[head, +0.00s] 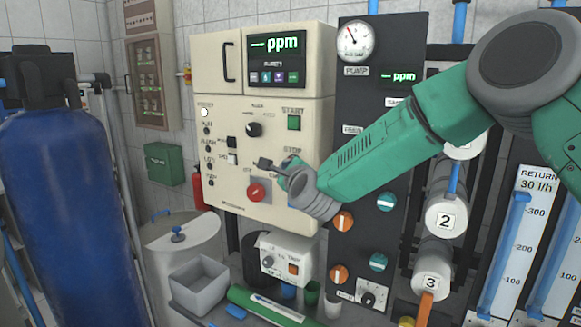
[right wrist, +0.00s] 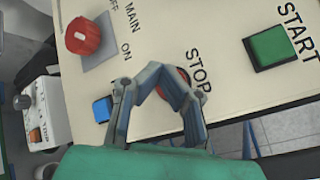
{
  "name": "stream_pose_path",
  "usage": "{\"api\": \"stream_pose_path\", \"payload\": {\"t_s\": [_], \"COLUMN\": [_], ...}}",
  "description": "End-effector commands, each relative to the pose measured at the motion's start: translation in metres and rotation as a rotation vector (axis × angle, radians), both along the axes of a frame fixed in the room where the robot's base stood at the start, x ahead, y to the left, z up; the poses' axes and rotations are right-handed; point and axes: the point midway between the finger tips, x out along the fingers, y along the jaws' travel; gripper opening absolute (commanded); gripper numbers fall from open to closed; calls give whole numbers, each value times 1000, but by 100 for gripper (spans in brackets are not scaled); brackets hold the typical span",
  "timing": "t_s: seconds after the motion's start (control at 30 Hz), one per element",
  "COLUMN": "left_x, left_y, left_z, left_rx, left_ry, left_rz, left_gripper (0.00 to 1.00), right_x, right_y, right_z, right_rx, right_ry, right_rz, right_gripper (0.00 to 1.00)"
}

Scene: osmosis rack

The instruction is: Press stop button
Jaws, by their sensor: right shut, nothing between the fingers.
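The cream control cabinet (head: 228,190) stands in the middle of the head view. Its stop button shows as a red rim (right wrist: 184,76) beside the STOP label in the right wrist view, partly hidden behind my fingers. In the head view the STOP label (head: 292,150) shows, but my gripper hides the button. My right gripper (head: 272,167) is in front of the panel just below that label. My left gripper is not in view.
The green START button (head: 293,123) is above the STOP label. The red main switch (head: 257,190) is below left of my gripper; a blue button (right wrist: 102,108) is near my fingers in the wrist view. A dark gauge panel (head: 385,50) stands right of the cabinet.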

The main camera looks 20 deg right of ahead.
Motion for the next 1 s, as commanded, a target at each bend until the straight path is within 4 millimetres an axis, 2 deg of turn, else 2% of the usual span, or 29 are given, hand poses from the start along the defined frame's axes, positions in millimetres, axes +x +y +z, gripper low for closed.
{"api": "stream_pose_path", "payload": {"t_s": [0.47,1.0], "left_x": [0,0], "left_y": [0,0], "left_z": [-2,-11], "left_rx": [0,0], "left_ry": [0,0], "left_rz": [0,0], "left_gripper": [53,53], "right_x": [-6,-39], "right_y": [6,39], "right_z": [0,-1], "right_rx": [-2,-1], "right_ry": [1,1], "right_rz": [1,1], "right_gripper": [0,0]}}
